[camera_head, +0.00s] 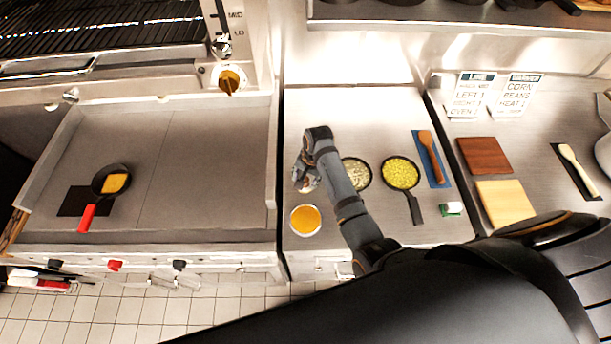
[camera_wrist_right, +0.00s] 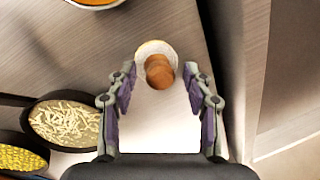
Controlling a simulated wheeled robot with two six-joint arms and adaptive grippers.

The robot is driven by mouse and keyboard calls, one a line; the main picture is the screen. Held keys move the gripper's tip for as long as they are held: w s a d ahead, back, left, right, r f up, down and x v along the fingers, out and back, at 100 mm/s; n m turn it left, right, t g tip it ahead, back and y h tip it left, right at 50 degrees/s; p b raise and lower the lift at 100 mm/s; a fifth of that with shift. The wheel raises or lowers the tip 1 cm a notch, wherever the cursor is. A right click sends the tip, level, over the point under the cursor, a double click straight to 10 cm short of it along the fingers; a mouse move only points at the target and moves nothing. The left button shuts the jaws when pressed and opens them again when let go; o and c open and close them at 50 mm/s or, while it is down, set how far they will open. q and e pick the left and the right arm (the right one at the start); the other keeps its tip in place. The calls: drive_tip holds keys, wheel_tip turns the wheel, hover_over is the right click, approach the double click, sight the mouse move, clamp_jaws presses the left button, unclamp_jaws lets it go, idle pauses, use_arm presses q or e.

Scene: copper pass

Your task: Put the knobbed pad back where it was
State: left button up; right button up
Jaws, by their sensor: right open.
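The knobbed pad (camera_wrist_right: 154,50) appears in the right wrist view as a small pale disc with a round brown knob on top. It rests on the counter, and the knob shows between my right gripper's fingertips (camera_wrist_right: 158,85). The fingers are spread and empty; I cannot tell how far the knob is below them. In the head view my right gripper (camera_head: 303,175) is over the middle counter and hides most of the pad. My left gripper is not in view.
An orange-filled bowl (camera_head: 305,220) stands close to the gripper. A pan of pale shreds (camera_head: 356,173) and a pan of yellow corn (camera_head: 400,173) stand to the right. A red-handled skillet (camera_head: 112,180) is at far left. Wooden boards (camera_head: 505,203) lie right.

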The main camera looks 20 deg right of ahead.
sight(307, 181)
drive_tip(key=shift+r, duration=0.4)
drive_tip(key=r, duration=0.1)
drive_tip(key=r+b, duration=0.1)
drive_tip(key=r, duration=0.1)
drive_tip(key=shift+s+d+r, duration=0.25)
drive_tip(key=shift+r, duration=0.1)
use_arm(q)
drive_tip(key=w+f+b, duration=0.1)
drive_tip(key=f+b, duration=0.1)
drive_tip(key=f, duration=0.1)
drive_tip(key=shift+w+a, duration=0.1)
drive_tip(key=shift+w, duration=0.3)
use_arm(e)
wheel_tip(307, 181, up, 7)
drive_tip(key=s, duration=0.1)
drive_tip(key=shift+d+r, duration=0.2)
drive_tip(key=shift+d, duration=0.25)
drive_tip(key=shift+f, duration=0.1)
